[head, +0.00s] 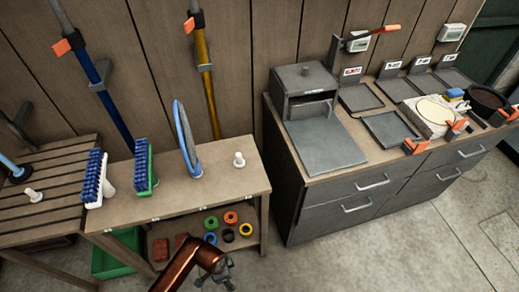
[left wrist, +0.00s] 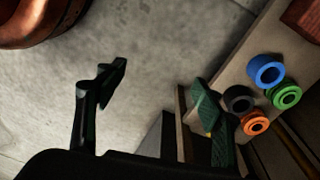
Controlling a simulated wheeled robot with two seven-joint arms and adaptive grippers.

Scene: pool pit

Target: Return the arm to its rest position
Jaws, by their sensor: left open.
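My left arm (head: 187,262), copper coloured, enters the head view at the bottom. Its gripper (head: 222,272) is low in front of the wooden bench (head: 205,192), above the floor. In the left wrist view the gripper (left wrist: 158,92) has its two dark fingers spread wide, with nothing between them and bare concrete floor behind. The right finger overlaps the edge of the lower shelf in the picture; I cannot tell how far apart they are. My right gripper is not in view.
Coloured rings (head: 231,217) and reddish blocks (head: 181,240) lie on the lower shelf. Blue-bristled brushes (head: 145,166) and a blue-rimmed hoop (head: 186,138) stand on the bench top. A dark drawer cabinet (head: 335,210) stands right. Floor (head: 400,255) before it is clear.

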